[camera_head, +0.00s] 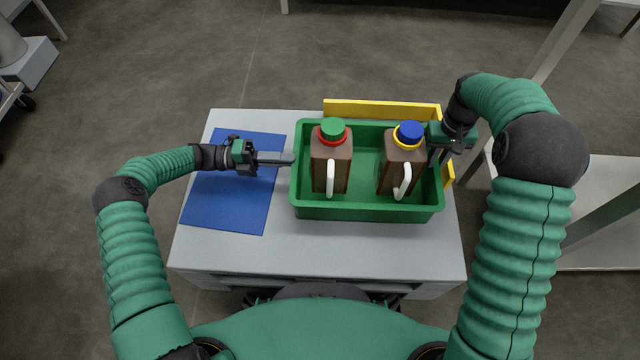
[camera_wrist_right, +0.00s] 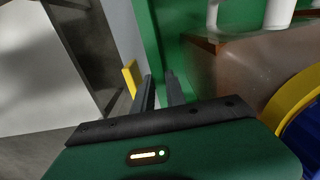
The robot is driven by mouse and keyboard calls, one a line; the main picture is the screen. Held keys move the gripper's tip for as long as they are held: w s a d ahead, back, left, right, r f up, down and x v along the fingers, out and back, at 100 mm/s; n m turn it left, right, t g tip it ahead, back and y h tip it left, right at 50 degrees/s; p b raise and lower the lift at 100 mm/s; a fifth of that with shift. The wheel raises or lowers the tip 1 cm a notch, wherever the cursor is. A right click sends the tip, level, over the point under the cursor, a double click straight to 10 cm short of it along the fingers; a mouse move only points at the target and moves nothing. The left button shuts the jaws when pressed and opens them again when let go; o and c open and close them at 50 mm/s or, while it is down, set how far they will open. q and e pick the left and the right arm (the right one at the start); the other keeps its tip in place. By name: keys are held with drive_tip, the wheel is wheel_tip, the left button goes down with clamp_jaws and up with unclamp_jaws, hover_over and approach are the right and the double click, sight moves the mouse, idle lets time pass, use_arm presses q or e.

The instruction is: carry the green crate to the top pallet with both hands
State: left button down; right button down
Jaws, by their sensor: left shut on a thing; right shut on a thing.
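The green crate (camera_head: 330,213) sits on the grey table in the head view, with two brown jugs inside. One jug (camera_head: 331,160) has a green cap with a red ring. The other jug (camera_head: 402,165) has a blue cap with a yellow ring. My left gripper (camera_head: 291,159) is shut on the crate's left wall. My right gripper (camera_head: 436,160) is at the crate's right wall, close beside the blue-capped jug. In the right wrist view its fingers (camera_wrist_right: 160,88) straddle the green crate wall (camera_wrist_right: 150,45) and are shut on it.
A blue mat (camera_head: 225,205) lies on the table (camera_head: 300,255) left of the crate. A yellow raised edge (camera_head: 380,108) runs behind and right of the crate. A pale shelf rack (camera_head: 600,215) with uprights stands at the right. Open floor (camera_head: 200,60) lies beyond the table.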

use_arm(q)
drive_tip(key=c, duration=1.9)
unclamp_jaws()
drive_tip(key=shift+c, duration=0.2)
use_arm(e)
drive_tip(key=c, duration=1.7)
unclamp_jaws()
drive_tip(key=shift+f, duration=0.1)
use_arm(q)
drive_tip(key=o, duration=0.3)
drive_tip(key=shift+s, duration=0.1)
use_arm(e)
drive_tip(key=o, duration=0.3)
drive_tip(key=shift+s+r, duration=0.1)
drive_tip(key=shift+r, duration=0.1)
use_arm(q)
drive_tip(key=shift+o, duration=0.2)
use_arm(e)
drive_tip(key=shift+o, duration=0.2)
drive_tip(key=shift+f, duration=0.1)
drive_tip(key=shift+r, duration=0.25)
use_arm(q)
drive_tip(key=a, duration=1.2)
drive_tip(key=shift+w+f, duration=0.15)
drive_tip(key=shift+w, duration=0.05)
use_arm(e)
wheel_tip(320, 180, up, 11)
drive_tip(key=shift+r, duration=0.2)
